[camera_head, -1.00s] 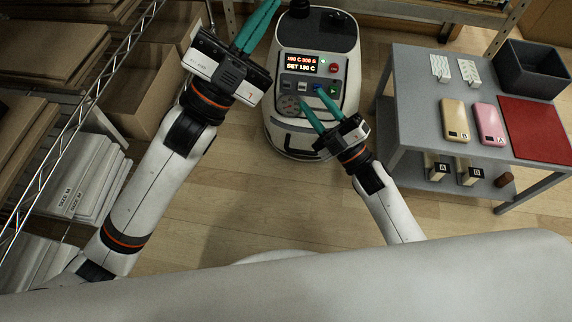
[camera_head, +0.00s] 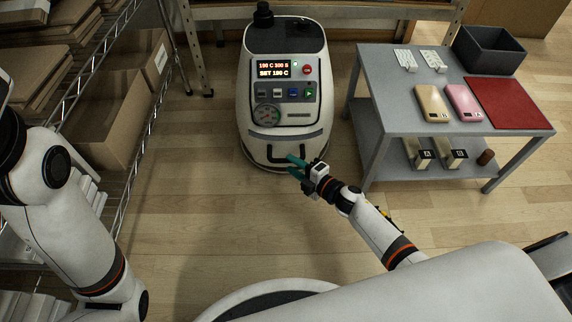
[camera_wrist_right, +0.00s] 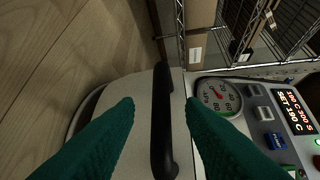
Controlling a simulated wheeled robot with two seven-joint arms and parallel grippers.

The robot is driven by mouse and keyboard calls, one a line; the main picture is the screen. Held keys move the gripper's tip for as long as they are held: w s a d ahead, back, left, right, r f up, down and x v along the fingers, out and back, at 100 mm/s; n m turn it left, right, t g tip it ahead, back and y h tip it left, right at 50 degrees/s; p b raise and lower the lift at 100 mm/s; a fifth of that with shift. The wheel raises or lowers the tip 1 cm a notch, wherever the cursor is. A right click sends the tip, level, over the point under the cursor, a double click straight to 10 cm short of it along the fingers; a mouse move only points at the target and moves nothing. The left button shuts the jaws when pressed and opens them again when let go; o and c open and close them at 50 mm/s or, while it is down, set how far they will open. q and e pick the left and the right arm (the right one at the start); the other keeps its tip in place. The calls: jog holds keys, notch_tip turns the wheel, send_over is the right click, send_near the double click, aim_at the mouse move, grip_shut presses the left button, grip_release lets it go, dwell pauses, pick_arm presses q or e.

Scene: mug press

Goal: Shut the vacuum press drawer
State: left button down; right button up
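The vacuum press (camera_head: 284,85) is a white rounded machine with a lit display, standing on the floor. Its drawer front (camera_head: 262,148) is low on the near side and has a black bar handle (camera_head: 270,155). I cannot tell how far the drawer stands out. My right gripper (camera_head: 291,164) is at the handle, its teal fingers apart. In the right wrist view the black handle (camera_wrist_right: 162,135) runs between the two open fingers (camera_wrist_right: 160,106), with gaps visible on both sides. My left arm shows at the left edge, but its gripper is out of frame.
A grey table (camera_head: 390,100) right of the press holds two phone cases, a red mat (camera_head: 510,102) and a dark bin (camera_head: 490,50). Wire shelving (camera_head: 150,130) with cardboard boxes stands left. The floor before the press is clear.

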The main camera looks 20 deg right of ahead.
aim_at(288, 162)
jog(key=shift+b+x, duration=0.55)
jog(key=shift+x, duration=1.2)
grip_shut()
